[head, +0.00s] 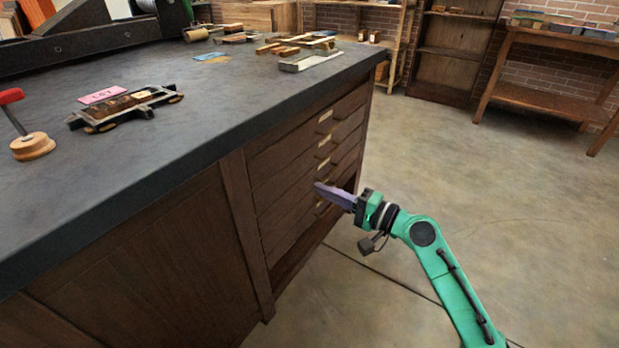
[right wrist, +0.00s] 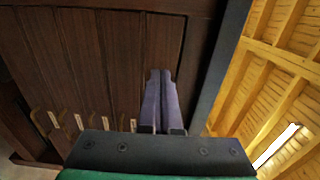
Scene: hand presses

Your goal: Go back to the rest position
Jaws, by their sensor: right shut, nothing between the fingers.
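My right gripper (head: 322,188) has purple fingers and a green arm that comes in from the lower right in the head view. It is in front of the drawer side of the dark workbench (head: 200,155), below the top's edge, and looks shut and empty. In the right wrist view the two fingers (right wrist: 161,85) lie together with nothing between them, with the dark wooden bench front behind them. Whether the fingertips touch the drawers cannot be told. My left gripper is not in the head view.
The bench carries a red-handled tool on a wooden base (head: 32,146), a small metal frame with a pink card (head: 103,95), and several wooden blocks (head: 285,46). Drawers with handles (head: 323,141) line its end. Open concrete floor (head: 480,190) lies to the right; a wooden table (head: 560,40) stands at the back right.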

